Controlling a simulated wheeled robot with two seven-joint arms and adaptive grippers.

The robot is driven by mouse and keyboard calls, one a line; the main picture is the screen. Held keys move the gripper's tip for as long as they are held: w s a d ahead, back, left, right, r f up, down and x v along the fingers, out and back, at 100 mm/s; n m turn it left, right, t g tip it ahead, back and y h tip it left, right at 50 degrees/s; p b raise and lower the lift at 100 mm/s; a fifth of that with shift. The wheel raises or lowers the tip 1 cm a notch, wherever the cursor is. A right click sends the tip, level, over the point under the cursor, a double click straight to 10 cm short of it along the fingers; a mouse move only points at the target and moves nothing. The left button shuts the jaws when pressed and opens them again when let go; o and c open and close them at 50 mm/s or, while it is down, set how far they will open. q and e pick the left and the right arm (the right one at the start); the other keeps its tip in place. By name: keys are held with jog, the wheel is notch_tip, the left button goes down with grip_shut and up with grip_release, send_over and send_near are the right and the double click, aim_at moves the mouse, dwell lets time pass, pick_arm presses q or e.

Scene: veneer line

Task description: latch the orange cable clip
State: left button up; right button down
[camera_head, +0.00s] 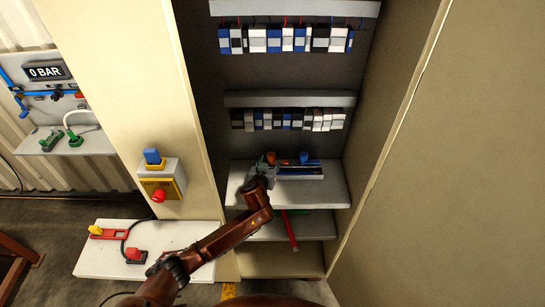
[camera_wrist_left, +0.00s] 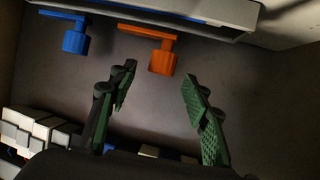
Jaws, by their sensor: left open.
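The orange cable clip (camera_head: 284,162) is at the back of a pale trunking piece on the cabinet shelf. In the left wrist view, the clip (camera_wrist_left: 162,58) shows as a flat orange bar with a round knob at one end, beside the pale channel. My left gripper (camera_wrist_left: 160,72) is open, with green ridged fingers. The orange knob appears between and beyond its fingertips, with no visible contact. In the head view, my left gripper (camera_head: 266,166) is just left of the clip, partly hidden by its wrist. My right gripper is out of view.
A similar blue clip (camera_wrist_left: 76,38) sits beside the orange one. The pale trunking (camera_head: 300,172) lies on the shelf (camera_head: 332,190). Terminal rows (camera_head: 290,119) are above. The cabinet's side walls bound the space.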

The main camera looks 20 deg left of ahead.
aim_at(270, 157)
pick_arm(q)
jog(key=x, duration=0.4)
jog(key=shift+w+a+f, duration=0.2)
jog(key=shift+w, duration=0.15)
jog(key=shift+w+f, duration=0.15)
jog(key=shift+w, duration=0.15)
jog(key=shift+w+f, duration=0.1)
jog(key=shift+w, duration=0.1)
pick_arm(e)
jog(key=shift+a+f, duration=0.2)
pick_arm(q)
jog(key=shift+c, duration=0.4)
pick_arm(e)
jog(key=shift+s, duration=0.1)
pick_arm(q)
jog(key=c, duration=0.5)
grip_shut()
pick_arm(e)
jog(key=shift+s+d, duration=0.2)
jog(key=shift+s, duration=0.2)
